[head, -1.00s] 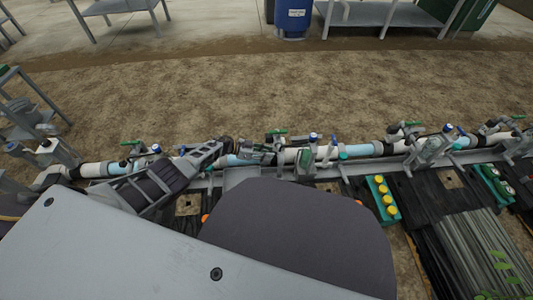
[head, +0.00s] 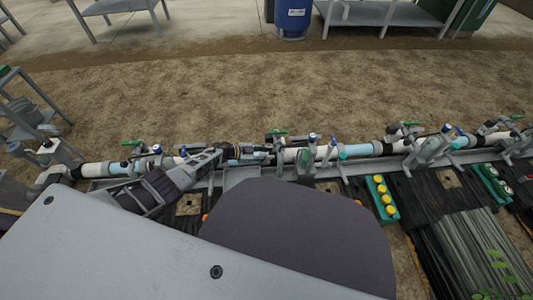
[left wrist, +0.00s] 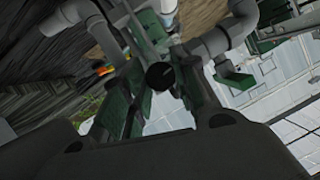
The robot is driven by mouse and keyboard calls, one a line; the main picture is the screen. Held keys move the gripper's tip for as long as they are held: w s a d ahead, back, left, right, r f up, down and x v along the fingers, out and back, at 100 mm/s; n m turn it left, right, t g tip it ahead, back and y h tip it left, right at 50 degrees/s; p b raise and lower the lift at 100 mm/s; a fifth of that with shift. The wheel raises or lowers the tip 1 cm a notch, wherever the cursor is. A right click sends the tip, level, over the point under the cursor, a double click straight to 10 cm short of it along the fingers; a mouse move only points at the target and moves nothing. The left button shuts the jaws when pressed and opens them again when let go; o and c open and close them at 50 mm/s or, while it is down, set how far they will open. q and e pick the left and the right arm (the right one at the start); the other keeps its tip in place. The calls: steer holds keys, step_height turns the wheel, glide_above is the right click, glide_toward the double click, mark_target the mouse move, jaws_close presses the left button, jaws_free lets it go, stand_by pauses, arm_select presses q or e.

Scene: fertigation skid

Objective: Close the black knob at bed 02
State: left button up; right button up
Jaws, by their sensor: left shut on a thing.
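The black knob (left wrist: 160,75) shows in the left wrist view as a dark round cap with a thin pale mark on its face. It sits between the two finger pads of my left gripper (left wrist: 161,88), which is shut on it. In the head view my left gripper (head: 226,154) reaches from the left to the pipe line, with the knob largely hidden at its fingers. I cannot read any bed 02 label. My right gripper is in neither view.
A long white and blue pipe (head: 361,150) with several green-handled and blue-capped valves runs across the head view. A green tray with yellow caps (head: 385,199) lies in front of it. Grey pipe elbows (left wrist: 213,43) stand close to the left gripper. Bare soil lies behind.

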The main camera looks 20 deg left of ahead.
arm_select(q)
steer(key=shift+m+t, duration=0.6)
steer(key=shift+m, duration=0.4)
steer(key=o, duration=1)
steer(key=shift+s, duration=0.1)
steer(key=shift+a, duration=0.15)
steer(key=v, duration=0.7)
steer(key=shift+s, duration=0.2)
